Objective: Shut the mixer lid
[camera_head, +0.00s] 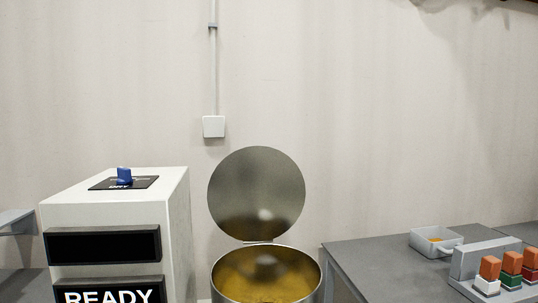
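The mixer is a round metal drum (226,281) at the bottom middle, cut off by the lower edge of the picture. Its inside looks yellow-brown, with a blurred hub or mound in the middle. The round grey metal lid (256,190) stands open and upright at the back of the drum, joined by what looks like a hinge at the rear rim. My gripper is not in view.
Left of the drum stands a white cabinet (178,225) with a blue knob (124,176) and a READY display (108,296). On the right, a grey table (365,255) holds a small tray (424,248) and a rack of colored blocks (480,262). A wall box (213,127) hangs behind.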

